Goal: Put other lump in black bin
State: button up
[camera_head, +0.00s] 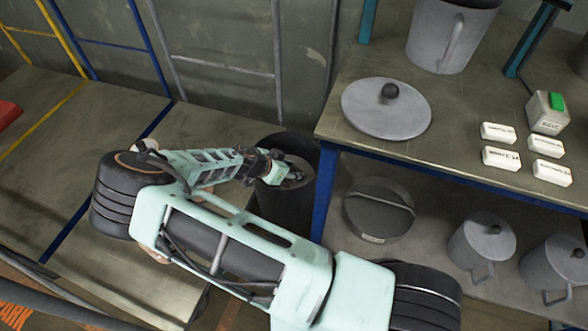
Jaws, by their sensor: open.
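The black bin (290,207) stands on the floor beside the left end of the workbench. My gripper (293,179) is open at the bin's mouth, and my arm reaches to it from the lower right. A brownish-grey patch shows around the fingertips. I cannot tell whether it is a lump in the bin or part of the gripper. No lump can be made out clearly elsewhere. The gripper and arm hide part of the bin's inside.
The workbench (345,133) with its blue frame stands close to the bin's right. It bears a round grey lid (370,112), a large grey pot (440,35), several white labelled blocks (497,132) and a green-topped box (547,110). Lidded pots (478,245) stand on the shelf below.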

jog(key=p+v, duration=0.3)
jog(key=v, duration=0.8)
jog(key=shift+a+r, duration=0.1)
jog(key=shift+r, duration=0.05)
